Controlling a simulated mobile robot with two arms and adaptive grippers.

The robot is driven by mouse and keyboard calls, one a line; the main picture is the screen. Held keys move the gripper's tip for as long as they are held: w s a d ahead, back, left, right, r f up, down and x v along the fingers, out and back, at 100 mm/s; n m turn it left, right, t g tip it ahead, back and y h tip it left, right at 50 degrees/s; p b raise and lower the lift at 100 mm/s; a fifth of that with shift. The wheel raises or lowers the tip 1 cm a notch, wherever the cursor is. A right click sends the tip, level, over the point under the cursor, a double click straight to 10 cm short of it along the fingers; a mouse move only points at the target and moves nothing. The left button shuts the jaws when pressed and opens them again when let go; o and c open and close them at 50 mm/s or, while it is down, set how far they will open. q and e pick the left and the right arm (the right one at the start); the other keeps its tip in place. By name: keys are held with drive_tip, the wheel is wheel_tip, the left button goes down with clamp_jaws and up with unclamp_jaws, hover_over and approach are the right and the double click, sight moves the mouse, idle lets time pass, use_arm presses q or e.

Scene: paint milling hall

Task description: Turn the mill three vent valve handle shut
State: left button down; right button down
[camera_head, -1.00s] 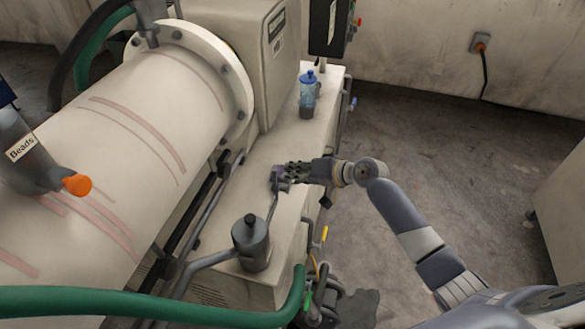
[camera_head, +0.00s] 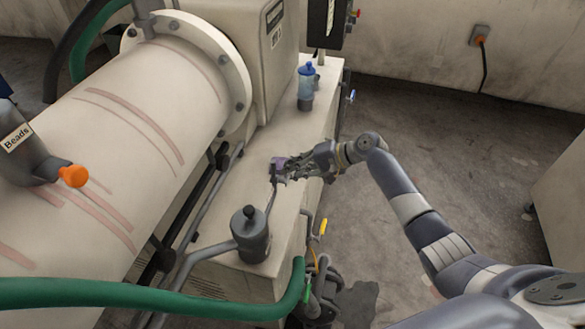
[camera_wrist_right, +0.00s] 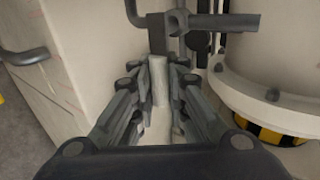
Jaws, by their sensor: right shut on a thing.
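My right gripper (camera_head: 286,169) is over the pale ledge beside the large mill drum, at the upper end of a thin grey pipe. In the right wrist view, my right gripper (camera_wrist_right: 160,100) has its two fingers shut around a pale grey bar, which I take to be the vent valve handle (camera_wrist_right: 158,78). The bar joins a darker grey block and pipe (camera_wrist_right: 212,21) at the top. In the head view the fingers mostly hide the handle; a small purple piece shows at their tips. How far the valve is turned cannot be told. My left gripper is not in view.
The mill drum (camera_head: 125,130) lies left of the ledge. A dark grey pot (camera_head: 250,235) stands nearer on the ledge, and a blue-topped bottle (camera_head: 306,88) farther back. A green hose (camera_head: 150,296) crosses the front. Floor at right (camera_head: 440,150) is clear.

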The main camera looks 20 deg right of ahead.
drive_tip(key=c, duration=1.6)
unclamp_jaws()
drive_tip(key=shift+d, duration=0.15)
drive_tip(key=v, duration=1.2)
drive_tip(key=shift+s, duration=0.15)
